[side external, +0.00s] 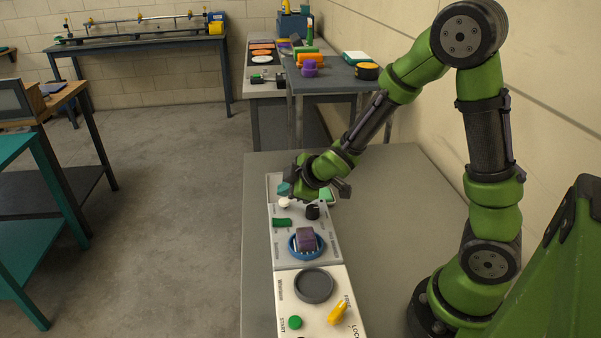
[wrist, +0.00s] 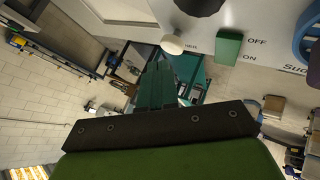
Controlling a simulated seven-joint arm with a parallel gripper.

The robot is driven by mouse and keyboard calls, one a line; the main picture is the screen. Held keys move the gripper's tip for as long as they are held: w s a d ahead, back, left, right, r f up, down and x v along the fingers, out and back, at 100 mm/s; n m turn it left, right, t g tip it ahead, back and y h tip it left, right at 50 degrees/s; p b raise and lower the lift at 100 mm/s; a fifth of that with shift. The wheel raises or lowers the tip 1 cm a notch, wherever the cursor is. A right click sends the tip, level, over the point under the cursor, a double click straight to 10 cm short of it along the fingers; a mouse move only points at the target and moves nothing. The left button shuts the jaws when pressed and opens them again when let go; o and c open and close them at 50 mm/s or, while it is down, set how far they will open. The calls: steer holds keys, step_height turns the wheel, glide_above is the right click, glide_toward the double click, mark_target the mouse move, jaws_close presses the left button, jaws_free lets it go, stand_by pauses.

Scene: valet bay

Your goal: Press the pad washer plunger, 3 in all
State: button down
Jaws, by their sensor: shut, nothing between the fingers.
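The pad washer plunger cannot be singled out for certain, as the panel labels are too small to read surely. A dark grey round disc (side external: 314,285) lies on the white panel (side external: 285,305) at the front, with a green START button (side external: 295,322) and a yellow knob (side external: 338,312). Behind it, the grey panel (side external: 277,263) holds a blue ring (side external: 291,247) with a purple block (side external: 306,238). My gripper (side external: 284,189) is over the far end of the grey panel, close to a white round knob (side external: 284,203). In the wrist view its teal fingers (wrist: 160,85) are together and empty.
A green OFF/ON rocker (side external: 281,223) and a black knob (side external: 312,212) stand near my gripper. The grey table (side external: 400,200) is clear right of the panels. Benches with parts stand behind, including one with orange and purple pieces (side external: 310,65).

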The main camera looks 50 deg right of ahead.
mark_target(287, 203)
steer(key=shift+r, duration=0.1)
steer(key=shift+r, duration=2.5)
steer(key=s+a+r+m+g+y, duration=0.1)
steer(key=s+a+r+m, duration=0.2)
steer(key=s, duration=0.6)
steer(key=s+a+r+m+g+y, duration=0.1)
steer(key=s+a+r+m, duration=0.2)
steer(key=s+r+m, duration=0.5)
steer(key=shift+s+m+y, duration=0.3)
steer(key=shift+s+m, duration=0.4)
steer(key=shift+s, duration=0.5)
